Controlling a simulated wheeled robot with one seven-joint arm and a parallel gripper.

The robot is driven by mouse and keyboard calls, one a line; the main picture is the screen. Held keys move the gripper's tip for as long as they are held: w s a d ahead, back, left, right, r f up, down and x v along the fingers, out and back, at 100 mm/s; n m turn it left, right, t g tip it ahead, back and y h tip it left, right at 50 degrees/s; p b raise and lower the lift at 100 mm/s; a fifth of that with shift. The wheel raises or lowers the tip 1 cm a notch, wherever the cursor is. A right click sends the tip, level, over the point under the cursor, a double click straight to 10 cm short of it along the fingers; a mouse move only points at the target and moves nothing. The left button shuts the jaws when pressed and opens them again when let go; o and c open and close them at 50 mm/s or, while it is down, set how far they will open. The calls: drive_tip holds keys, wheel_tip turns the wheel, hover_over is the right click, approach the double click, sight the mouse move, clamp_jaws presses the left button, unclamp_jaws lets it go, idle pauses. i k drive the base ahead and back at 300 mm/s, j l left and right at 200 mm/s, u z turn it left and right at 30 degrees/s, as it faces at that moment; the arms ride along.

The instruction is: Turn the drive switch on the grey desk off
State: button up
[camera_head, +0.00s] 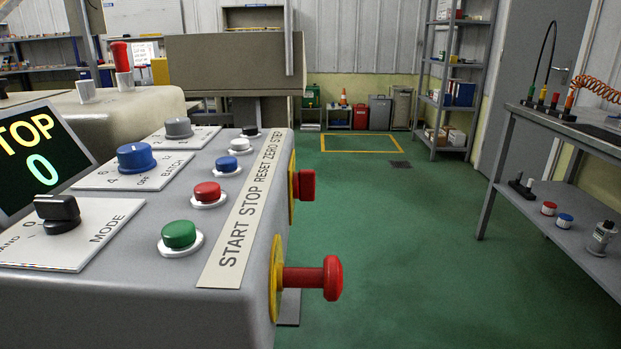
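The grey desk (150,301) fills the left front. I see no legible DRIVE label, so I cannot tell which control is the drive switch. A red knob on a shaft (332,278) and a second red knob (304,185) stick out from yellow plates on the desk's right side. My gripper is not in view.
Green (180,235), red (207,192), blue, white and black buttons run beside a strip reading START STOP RESET ZERO STEP. A screen (40,160) shows STOP 0. Green floor (400,240) is clear between the desk and a grey bench (560,145) at right.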

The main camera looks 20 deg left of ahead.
sight(304, 181)
drive_tip(key=i+l+u, duration=0.2)
drive_tip(key=u, duration=1.35)
